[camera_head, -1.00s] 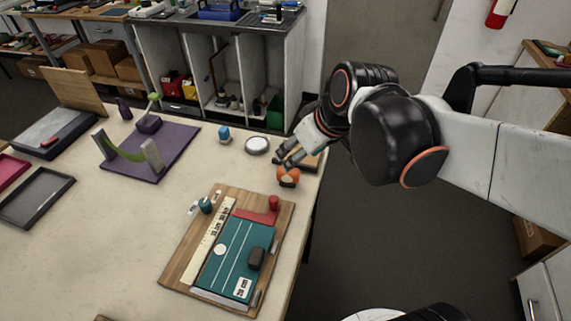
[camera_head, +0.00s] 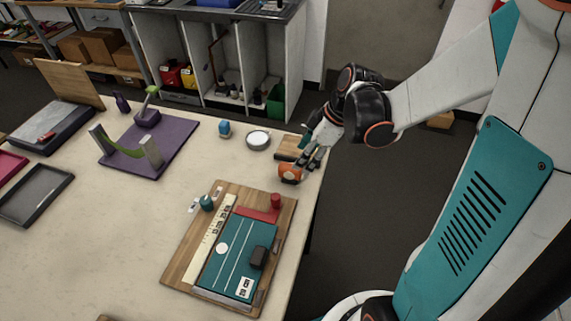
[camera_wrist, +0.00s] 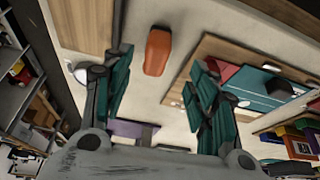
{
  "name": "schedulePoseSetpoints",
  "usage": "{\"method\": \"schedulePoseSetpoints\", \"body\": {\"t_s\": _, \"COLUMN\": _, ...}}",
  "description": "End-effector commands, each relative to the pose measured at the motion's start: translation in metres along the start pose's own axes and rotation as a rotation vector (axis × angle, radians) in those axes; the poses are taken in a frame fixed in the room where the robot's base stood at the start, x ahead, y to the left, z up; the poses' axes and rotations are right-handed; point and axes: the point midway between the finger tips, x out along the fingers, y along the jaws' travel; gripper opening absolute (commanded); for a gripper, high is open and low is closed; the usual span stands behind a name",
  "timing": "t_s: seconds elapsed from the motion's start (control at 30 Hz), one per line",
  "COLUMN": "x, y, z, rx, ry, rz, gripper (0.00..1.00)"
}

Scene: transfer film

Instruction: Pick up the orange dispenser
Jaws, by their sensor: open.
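The orange dispenser (camera_head: 290,174) sits on the pale table near its right edge, just beyond the wooden board. In the wrist view the orange dispenser (camera_wrist: 157,52) lies ahead of and between my spread fingers, with clear space on both sides. My gripper (camera_head: 309,163) is beside the dispenser at its right, coming in from the upper right, and covers part of the table edge there. The wrist view shows my gripper (camera_wrist: 160,85) open with nothing between its fingers. I cannot tell whether a fingertip touches the dispenser.
A wooden board (camera_head: 178,262) with a teal mat (camera_head: 225,262) and red pieces lies in front. A white round dish (camera_head: 258,140) and a small blue item (camera_head: 224,129) stand behind to the left. A small wooden block (camera_head: 289,148) lies behind the dispenser. A purple mat (camera_head: 172,157) is further left.

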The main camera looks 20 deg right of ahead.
Motion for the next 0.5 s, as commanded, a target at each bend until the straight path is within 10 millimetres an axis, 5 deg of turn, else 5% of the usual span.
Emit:
{"method": "schedulePoseSetpoints", "body": {"t_s": 0.2, "x": 0.04, "y": 0.0, "z": 0.0, "rx": -0.001, "ry": 0.0, "rz": 0.0, "gripper": 0.53}}
{"method": "schedulePoseSetpoints", "body": {"t_s": 0.5, "x": 0.056, "y": 0.001, "z": -0.001, "rx": 0.0, "ry": 0.0, "rz": 0.001, "gripper": 0.53}}
